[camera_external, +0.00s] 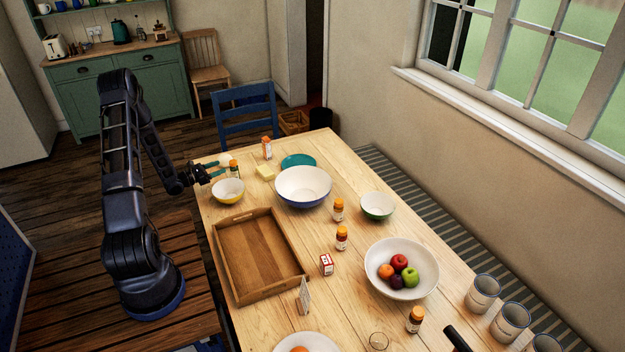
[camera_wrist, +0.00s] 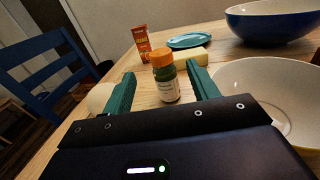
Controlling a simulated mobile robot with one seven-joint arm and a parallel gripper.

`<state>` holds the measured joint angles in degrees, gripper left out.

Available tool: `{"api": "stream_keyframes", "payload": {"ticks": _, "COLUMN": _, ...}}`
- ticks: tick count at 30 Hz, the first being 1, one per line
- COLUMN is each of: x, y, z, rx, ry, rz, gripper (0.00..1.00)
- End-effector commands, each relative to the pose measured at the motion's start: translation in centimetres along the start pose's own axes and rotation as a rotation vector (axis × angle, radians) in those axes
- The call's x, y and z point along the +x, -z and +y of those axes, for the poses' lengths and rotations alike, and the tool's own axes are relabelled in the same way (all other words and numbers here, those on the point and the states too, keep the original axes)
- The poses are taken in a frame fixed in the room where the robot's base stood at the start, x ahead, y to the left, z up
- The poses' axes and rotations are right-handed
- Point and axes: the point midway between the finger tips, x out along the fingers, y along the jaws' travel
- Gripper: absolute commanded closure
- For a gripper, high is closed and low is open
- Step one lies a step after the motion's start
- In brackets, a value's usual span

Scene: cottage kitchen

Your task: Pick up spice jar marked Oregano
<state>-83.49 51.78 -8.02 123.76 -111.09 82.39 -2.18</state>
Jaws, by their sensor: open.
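A small spice jar (camera_wrist: 166,82) with an orange cap and green contents stands upright on the table in the wrist view. Its white label is too small to read, so I cannot tell whether it says Oregano. The same jar (camera_external: 234,170) shows at the table's far left end in the external view. My gripper (camera_wrist: 162,88) is open, its green fingers on either side of the jar with gaps showing. In the external view my gripper (camera_external: 217,171) reaches in low from the left. Other orange-capped jars (camera_external: 338,210) (camera_external: 342,239) (camera_external: 416,320) stand farther along the table.
A pale round object (camera_external: 226,160) is on the other side. Behind the jar are a yellow block (camera_external: 265,173), orange package (camera_external: 267,148) and teal plate (camera_external: 299,160).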

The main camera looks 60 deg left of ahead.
Motion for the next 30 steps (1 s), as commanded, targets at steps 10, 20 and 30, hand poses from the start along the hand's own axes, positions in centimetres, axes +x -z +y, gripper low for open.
{"api": "stream_keyframes", "payload": {"ticks": 10, "x": 3.4, "y": 0.0, "z": 0.0, "rx": 0.000, "ry": 0.001, "rz": 0.000, "gripper": 0.41}}
{"api": "stream_keyframes", "payload": {"ticks": 20, "x": 7.4, "y": 0.2, "z": -0.1, "rx": 0.002, "ry": 0.003, "rz": -0.002, "gripper": 0.41}}
{"api": "stream_keyframes", "payload": {"ticks": 30, "x": 8.3, "y": 0.2, "z": 0.0, "rx": 0.001, "ry": 0.001, "rz": 0.000, "gripper": 0.45}}
